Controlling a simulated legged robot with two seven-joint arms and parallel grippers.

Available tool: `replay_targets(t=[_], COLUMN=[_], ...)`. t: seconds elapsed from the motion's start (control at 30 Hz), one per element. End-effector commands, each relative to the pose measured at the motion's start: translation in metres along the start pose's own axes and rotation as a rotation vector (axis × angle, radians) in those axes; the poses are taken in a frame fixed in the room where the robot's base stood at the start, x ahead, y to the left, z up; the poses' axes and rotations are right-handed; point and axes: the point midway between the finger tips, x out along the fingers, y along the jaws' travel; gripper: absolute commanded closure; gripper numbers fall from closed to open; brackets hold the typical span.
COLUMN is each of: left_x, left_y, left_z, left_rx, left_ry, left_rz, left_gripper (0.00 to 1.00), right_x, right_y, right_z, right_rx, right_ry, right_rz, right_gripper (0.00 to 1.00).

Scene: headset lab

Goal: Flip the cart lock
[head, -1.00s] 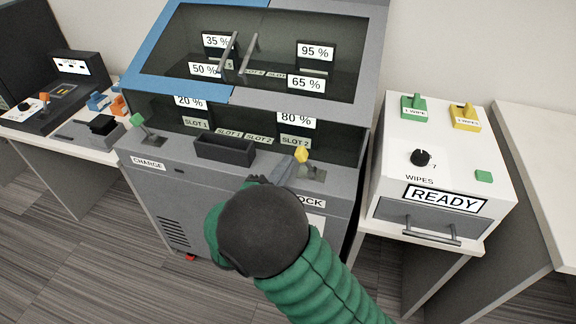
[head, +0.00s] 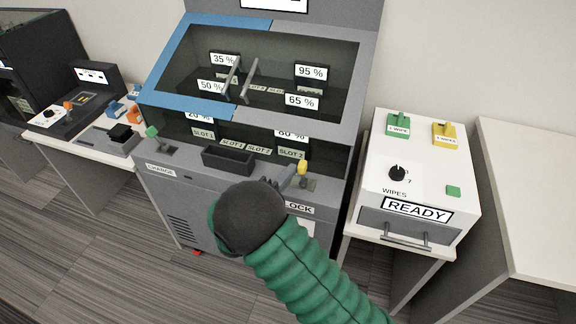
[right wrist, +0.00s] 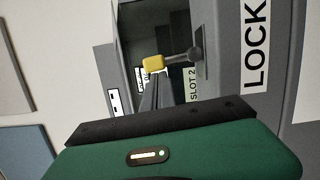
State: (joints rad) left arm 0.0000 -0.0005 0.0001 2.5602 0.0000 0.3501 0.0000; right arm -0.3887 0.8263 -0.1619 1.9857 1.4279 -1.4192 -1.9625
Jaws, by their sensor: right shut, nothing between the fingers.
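The cart (head: 185,186) is a grey cabinet with a blue-edged glass lid. Its lock lever has a yellow knob (head: 302,167) and stands in a dark plate above the LOCK label (head: 299,209). In the right wrist view the yellow knob (right wrist: 154,62) sits on a grey stem that runs right to its pivot. My right gripper (head: 290,176) is shut and empty, its tips close beside the knob's left side. Whether they touch it I cannot tell. My dark wrist hides part of the cart front. My left gripper is not in view.
A green-knobbed lever (head: 152,132) stands by the CHARGE label at the cart's left. A dark open bin (head: 228,158) sits between the levers. A white WIPES box (head: 420,160) with a READY sign stands right. A side table with devices (head: 105,140) is left.

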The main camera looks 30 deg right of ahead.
Motion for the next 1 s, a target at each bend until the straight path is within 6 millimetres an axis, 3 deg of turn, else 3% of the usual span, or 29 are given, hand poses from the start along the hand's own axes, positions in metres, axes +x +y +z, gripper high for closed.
replay_targets(t=[0.03,0.4,0.63,1.0], left_x=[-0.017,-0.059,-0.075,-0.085], left_y=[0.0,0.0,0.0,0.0], left_z=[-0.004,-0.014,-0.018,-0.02], left_rx=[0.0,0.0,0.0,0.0], left_ry=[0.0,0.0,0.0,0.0], left_rz=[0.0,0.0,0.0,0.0], left_gripper=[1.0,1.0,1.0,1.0], right_x=[0.002,0.006,0.008,0.01], right_y=[0.01,0.013,0.011,0.008], right_z=[0.004,0.025,0.034,0.04], right_rx=[0.036,0.364,0.507,0.504], right_ry=[-0.002,-0.003,-0.002,0.0], right_rz=[-0.011,-0.092,-0.128,-0.126], right_gripper=[1.0,1.0,1.0,1.0])
